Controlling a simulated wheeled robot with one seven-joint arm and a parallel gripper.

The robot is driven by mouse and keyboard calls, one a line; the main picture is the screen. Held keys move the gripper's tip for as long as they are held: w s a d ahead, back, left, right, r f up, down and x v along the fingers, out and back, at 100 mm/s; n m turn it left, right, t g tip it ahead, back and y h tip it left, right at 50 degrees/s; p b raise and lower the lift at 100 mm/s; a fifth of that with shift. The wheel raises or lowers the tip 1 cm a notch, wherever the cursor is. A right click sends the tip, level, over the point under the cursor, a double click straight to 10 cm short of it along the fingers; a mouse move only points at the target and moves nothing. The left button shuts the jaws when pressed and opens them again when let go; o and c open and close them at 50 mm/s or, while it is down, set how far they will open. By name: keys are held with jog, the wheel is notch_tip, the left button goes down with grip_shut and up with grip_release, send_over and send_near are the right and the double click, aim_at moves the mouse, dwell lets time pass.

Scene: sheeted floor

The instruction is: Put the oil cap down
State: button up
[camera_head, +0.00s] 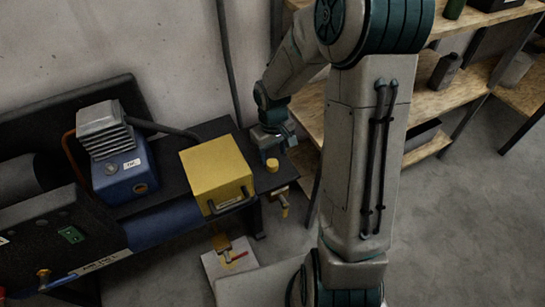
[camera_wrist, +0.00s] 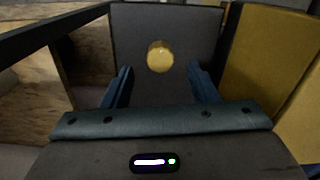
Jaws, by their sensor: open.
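The oil cap (camera_head: 272,165) is a small yellow cylinder on the dark bench top (camera_head: 262,182), just right of the yellow box. In the wrist view, the oil cap (camera_wrist: 160,57) rests on the dark surface, centred just beyond my fingertips. My gripper (camera_wrist: 160,75) is open, with one blue finger on each side and clear gaps to the cap; nothing is held. In the head view, my gripper (camera_head: 271,143) is above and behind the cap, and its fingertips are hard to make out.
The yellow box (camera_head: 215,175) stands close left of the cap and shows at the right in the wrist view (camera_wrist: 268,62). A blue compressor (camera_head: 125,172) is farther left. Wooden shelves (camera_head: 440,102) stand to the right. A brass valve (camera_head: 283,199) hangs at the bench's front edge.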

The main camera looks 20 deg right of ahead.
aim_at(273, 162)
notch_tip(273, 162, up, 7)
jog(key=p, duration=0.1)
jog(key=s+r+m+t, duration=0.1)
jog(key=s+r+m, duration=0.1)
jog(key=s+r, duration=0.3)
jog(key=s+r+m, duration=0.2)
jog(key=s+r, duration=0.3)
jog(key=s, duration=0.6)
jog(key=shift+d+t, duration=0.2)
jog(key=shift+t, duration=0.2)
